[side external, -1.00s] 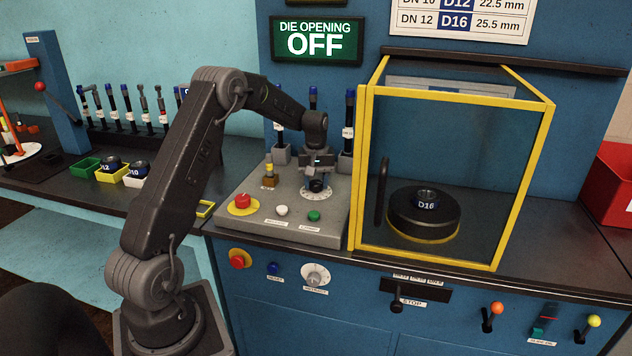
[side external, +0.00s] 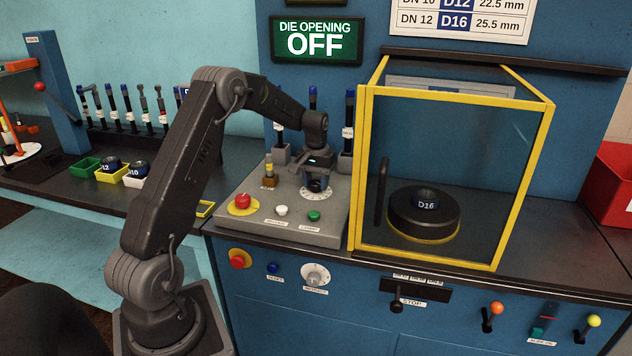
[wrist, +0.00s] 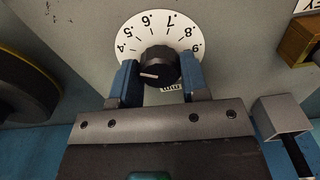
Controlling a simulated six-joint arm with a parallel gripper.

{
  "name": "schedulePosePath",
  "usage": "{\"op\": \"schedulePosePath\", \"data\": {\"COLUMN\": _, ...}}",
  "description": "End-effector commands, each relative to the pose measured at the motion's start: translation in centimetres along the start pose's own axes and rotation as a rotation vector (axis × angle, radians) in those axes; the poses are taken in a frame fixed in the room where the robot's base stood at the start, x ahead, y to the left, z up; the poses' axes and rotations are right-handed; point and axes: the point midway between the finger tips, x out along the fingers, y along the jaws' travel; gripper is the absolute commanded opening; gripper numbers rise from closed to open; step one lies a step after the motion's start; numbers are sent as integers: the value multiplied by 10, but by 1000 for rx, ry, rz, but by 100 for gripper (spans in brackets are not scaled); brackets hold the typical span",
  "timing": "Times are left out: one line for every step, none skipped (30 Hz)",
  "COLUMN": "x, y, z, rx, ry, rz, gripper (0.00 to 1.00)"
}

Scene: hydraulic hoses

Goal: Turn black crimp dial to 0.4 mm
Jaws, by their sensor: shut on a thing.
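The black crimp dial (wrist: 157,66) is a round knob on a white scale plate (wrist: 160,24) marked .4 to .9. Its white pointer line points left in the wrist view, a little below the .4 mark. My gripper (wrist: 157,82) is shut on the dial, with one blue finger on each side of the knob. The left finger hides part of the scale near the pointer. In the side external view my gripper (side external: 318,184) is low over the dial on the grey sloped panel (side external: 245,205), and mostly covers the knob.
A yellow-framed guard (side external: 362,180) stands close on the right. The display (side external: 317,41) reads DIE OPENING OFF.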

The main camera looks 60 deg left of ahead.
Motion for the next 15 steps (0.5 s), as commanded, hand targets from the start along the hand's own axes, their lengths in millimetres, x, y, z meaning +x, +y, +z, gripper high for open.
{"op": "schedulePosePath", "data": {"x": -1, "y": 0, "z": 0, "rx": -1, "ry": 1, "rz": 0, "gripper": 18}}
{"op": "schedulePosePath", "data": {"x": -1, "y": 0, "z": 0, "rx": -1, "ry": 1, "rz": 0, "gripper": 18}}
{"op": "schedulePosePath", "data": {"x": -1, "y": 0, "z": 0, "rx": -1, "ry": 1, "rz": 0, "gripper": 18}}
{"op": "schedulePosePath", "data": {"x": -1, "y": 0, "z": 0, "rx": -1, "ry": 1, "rz": 0, "gripper": 18}}
{"op": "schedulePosePath", "data": {"x": -1, "y": 0, "z": 0, "rx": -1, "ry": 1, "rz": 0, "gripper": 18}}
{"op": "schedulePosePath", "data": {"x": -1, "y": 0, "z": 0, "rx": -1, "ry": 1, "rz": 1, "gripper": 42}}
{"op": "schedulePosePath", "data": {"x": -1, "y": 0, "z": 0, "rx": -1, "ry": 1, "rz": 1, "gripper": 45}}
{"op": "schedulePosePath", "data": {"x": -1, "y": 0, "z": 0, "rx": -2, "ry": 1, "rz": 1, "gripper": 48}}
{"op": "schedulePosePath", "data": {"x": -1, "y": 0, "z": 0, "rx": -2, "ry": 1, "rz": 0, "gripper": 52}}
{"op": "schedulePosePath", "data": {"x": -1, "y": 0, "z": 0, "rx": -2, "ry": 1, "rz": 0, "gripper": 55}}
{"op": "schedulePosePath", "data": {"x": -1, "y": 0, "z": 0, "rx": -2, "ry": 1, "rz": 0, "gripper": 58}}
{"op": "schedulePosePath", "data": {"x": -1, "y": 0, "z": 0, "rx": -2, "ry": 1, "rz": 0, "gripper": 62}}
{"op": "schedulePosePath", "data": {"x": -1, "y": 0, "z": 0, "rx": -2, "ry": 1, "rz": 0, "gripper": 64}}
{"op": "schedulePosePath", "data": {"x": -1, "y": 0, "z": 0, "rx": -2, "ry": 1, "rz": 0, "gripper": 67}}
{"op": "schedulePosePath", "data": {"x": 0, "y": 0, "z": 0, "rx": -2, "ry": 1, "rz": 0, "gripper": 67}}
